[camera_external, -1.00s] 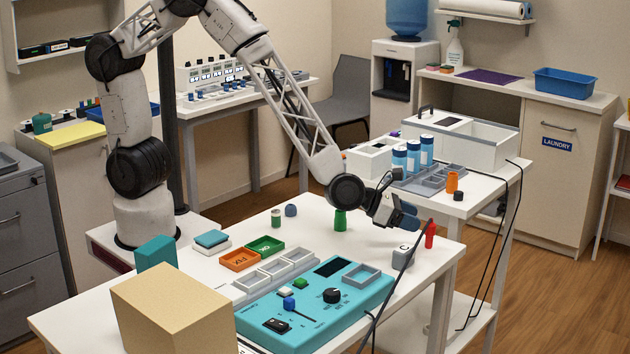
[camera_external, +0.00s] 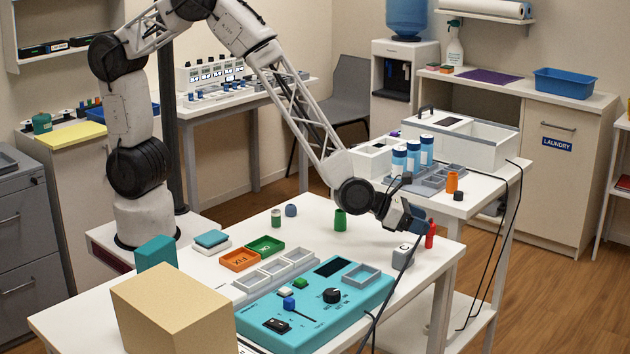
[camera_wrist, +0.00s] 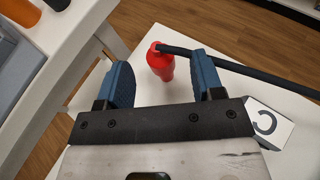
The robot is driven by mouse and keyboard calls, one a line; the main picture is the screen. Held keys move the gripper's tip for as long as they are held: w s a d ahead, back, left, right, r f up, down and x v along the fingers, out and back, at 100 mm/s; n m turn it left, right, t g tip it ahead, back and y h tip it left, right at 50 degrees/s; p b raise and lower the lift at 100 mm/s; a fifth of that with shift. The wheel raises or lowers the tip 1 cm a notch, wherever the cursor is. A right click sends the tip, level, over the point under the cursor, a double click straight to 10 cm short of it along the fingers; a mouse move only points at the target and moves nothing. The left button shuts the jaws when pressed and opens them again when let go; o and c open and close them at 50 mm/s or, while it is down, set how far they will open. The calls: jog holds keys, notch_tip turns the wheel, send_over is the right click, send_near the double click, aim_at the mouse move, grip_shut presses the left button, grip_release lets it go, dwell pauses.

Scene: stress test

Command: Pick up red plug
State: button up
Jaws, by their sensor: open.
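The red plug (camera_external: 430,235) stands near the right corner of the white table, and a dark cable runs from its top. In the wrist view the red plug (camera_wrist: 161,64) shows ahead of and between the two blue fingers of my gripper (camera_wrist: 163,80), with the cable leading off to the right past the right finger. My gripper (camera_external: 416,216) is open and empty, just left of the plug in the external view. I cannot tell whether a finger touches the plug or the cable.
A grey block marked C (camera_external: 402,255) stands left of the plug; it also shows at the right in the wrist view (camera_wrist: 265,122). The teal panel (camera_external: 320,303) lies further left. A green cylinder (camera_external: 340,220) stands behind. The table edge is close to the plug.

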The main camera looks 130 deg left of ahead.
aim_at(429, 238)
jog(key=shift+x, duration=2.55)
jog(key=shift+c, duration=0.2)
jog(key=c, duration=1)
